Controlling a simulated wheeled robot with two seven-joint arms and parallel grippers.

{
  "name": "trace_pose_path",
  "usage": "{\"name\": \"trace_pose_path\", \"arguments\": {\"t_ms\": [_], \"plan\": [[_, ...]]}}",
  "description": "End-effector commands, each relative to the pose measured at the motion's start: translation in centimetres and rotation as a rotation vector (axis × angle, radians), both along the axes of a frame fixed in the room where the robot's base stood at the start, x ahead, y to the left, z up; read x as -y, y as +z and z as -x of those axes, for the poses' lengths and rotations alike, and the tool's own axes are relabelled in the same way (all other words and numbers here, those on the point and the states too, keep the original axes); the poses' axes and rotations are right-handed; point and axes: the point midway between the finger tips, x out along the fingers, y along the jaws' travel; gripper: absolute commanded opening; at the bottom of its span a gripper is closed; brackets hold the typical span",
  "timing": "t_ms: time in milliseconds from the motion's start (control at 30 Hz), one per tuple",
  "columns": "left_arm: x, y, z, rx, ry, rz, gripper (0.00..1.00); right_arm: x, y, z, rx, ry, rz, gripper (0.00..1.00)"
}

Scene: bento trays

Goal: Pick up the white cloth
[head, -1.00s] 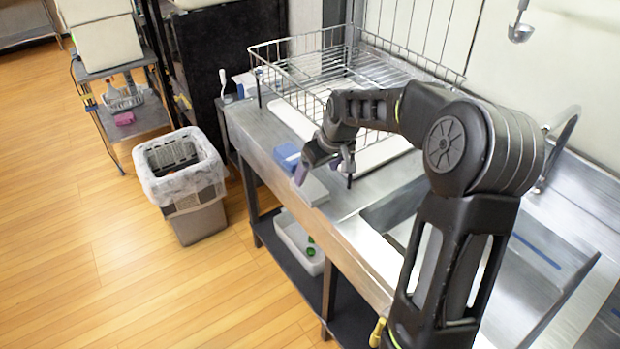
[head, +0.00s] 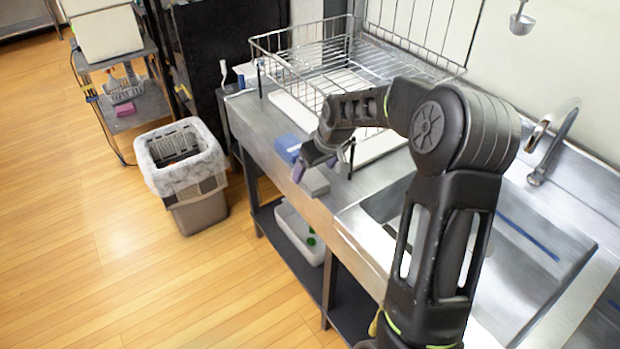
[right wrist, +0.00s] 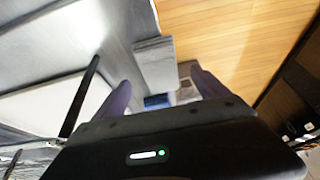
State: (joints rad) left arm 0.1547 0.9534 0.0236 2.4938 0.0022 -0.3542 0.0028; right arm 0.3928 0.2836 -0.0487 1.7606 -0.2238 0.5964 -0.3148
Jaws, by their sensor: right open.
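A pale grey-white folded piece, which looks like the white cloth (head: 316,182), lies at the front edge of the steel counter. It also shows in the right wrist view (right wrist: 153,63), beyond the fingers. A blue item (head: 287,147) lies just behind it on the counter and shows in the right wrist view (right wrist: 157,101). My right gripper (head: 325,168) is open and empty, above the counter and close to the cloth. It also shows in the right wrist view (right wrist: 164,90), with its two fingers apart. Contact with the cloth cannot be made out. My left gripper is out of view.
A wire dish rack (head: 350,60) on a white tray stands behind the gripper. A sink (head: 520,260) with a faucet (head: 553,150) is at the right. A lined bin (head: 185,180) stands on the floor left of the counter. A white container (head: 298,235) sits on the lower shelf.

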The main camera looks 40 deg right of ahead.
Motion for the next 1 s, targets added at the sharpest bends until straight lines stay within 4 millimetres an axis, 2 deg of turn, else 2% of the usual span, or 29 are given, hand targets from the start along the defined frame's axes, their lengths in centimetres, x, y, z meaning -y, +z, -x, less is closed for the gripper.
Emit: {"name": "trace_pose_path", "arguments": {"t_ms": [133, 300, 900, 1000], "plan": [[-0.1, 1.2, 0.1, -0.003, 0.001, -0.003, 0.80, -0.1, -1.9, -0.8, -0.006, 0.000, -0.003, 0.85], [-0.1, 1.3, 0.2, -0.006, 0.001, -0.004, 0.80, 0.0, -3.7, -1.6, -0.001, -0.001, -0.001, 0.85], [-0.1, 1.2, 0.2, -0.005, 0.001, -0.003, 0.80, 0.0, -3.8, -1.7, 0.000, 0.000, 0.000, 0.85], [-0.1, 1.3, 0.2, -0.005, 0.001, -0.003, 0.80, 0.0, -3.8, -1.7, 0.000, 0.000, 0.000, 0.78]]}}
